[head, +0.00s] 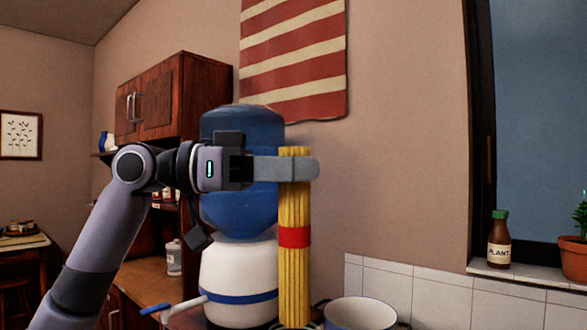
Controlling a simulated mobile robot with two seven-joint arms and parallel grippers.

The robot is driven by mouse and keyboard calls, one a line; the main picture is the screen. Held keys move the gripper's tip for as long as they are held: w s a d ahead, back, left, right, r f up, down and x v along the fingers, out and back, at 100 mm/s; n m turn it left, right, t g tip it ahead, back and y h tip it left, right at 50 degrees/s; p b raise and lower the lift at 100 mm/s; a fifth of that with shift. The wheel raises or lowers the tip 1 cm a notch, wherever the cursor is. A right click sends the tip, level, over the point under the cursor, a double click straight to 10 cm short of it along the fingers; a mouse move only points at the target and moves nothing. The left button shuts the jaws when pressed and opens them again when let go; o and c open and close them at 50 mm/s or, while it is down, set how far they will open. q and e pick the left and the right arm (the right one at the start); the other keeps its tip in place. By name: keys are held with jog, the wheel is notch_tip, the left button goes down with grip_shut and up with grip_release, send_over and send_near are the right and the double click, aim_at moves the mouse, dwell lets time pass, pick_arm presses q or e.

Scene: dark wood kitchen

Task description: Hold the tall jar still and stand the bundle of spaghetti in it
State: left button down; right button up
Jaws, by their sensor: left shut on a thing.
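The bundle of spaghetti (293,272) is yellow with a red band around it and stands about upright in the middle of the head view. My left gripper (298,168) is shut on it near its upper end, with a grey finger lying across the front of the bundle. The bundle's lower end is at the bottom edge of the picture, and I cannot tell what it rests on or in. The tall jar cannot be made out. My right gripper is not in view.
A water dispenser with a blue bottle (240,213) stands close behind my left gripper. A white pot (361,314) is just right of the bundle's lower end. A brown bottle (499,243) and a potted plant (577,240) stand on the windowsill. The space above the pot is free.

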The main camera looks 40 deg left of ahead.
aim_at(293, 273)
pick_arm(q)
jog(key=shift+f, duration=6.45)
jog(key=shift+c, duration=2.4)
grip_release()
jog(key=v, duration=1.2)
